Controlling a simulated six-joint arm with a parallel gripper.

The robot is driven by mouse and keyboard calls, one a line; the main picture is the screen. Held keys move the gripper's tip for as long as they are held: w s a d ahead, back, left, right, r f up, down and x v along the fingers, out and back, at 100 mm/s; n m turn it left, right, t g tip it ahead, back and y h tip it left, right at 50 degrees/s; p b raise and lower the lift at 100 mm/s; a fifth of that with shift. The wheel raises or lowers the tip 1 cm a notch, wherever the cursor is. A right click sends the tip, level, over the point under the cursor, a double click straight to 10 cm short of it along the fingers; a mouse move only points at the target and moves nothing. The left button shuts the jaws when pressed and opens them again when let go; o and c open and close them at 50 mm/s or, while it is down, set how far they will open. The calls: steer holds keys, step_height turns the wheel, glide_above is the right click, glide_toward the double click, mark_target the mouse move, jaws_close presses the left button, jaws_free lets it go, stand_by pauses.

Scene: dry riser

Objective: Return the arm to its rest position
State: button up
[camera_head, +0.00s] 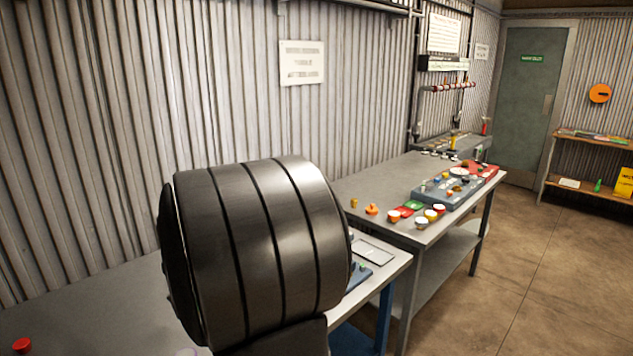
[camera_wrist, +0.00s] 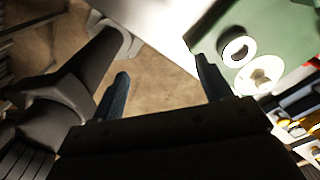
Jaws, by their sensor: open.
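In the wrist view, the two dark fingers of my gripper (camera_wrist: 162,84) stand wide apart. Nothing shows between them except brown floor and the edge of a pale surface beyond. My own dark arm links fill the left of that view. In the head view, a thick black ribbed section of my arm (camera_head: 255,250) stands large in the foreground. My gripper does not show there. The arm hides part of the near bench and whatever lies behind it.
A near grey bench (camera_head: 90,315) bears a red knob (camera_head: 22,345) at lower left. A farther bench (camera_head: 365,187) holds several coloured parts and a grey-blue tray (camera_head: 447,193). The wrist view shows a green panel (camera_wrist: 285,30) with round white fittings. Open floor (camera_head: 540,270) lies right.

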steer(key=d+m, duration=0.4)
steer(key=d, duration=0.2)
steer(key=shift+w+a+f, duration=0.15)
steer(key=shift+a+f, duration=0.55)
steer(key=shift+a, duration=0.3)
steer(key=shift+w+a+f, duration=0.1)
steer(key=shift+a+f, duration=0.6)
steer(key=shift+a, duration=0.25)
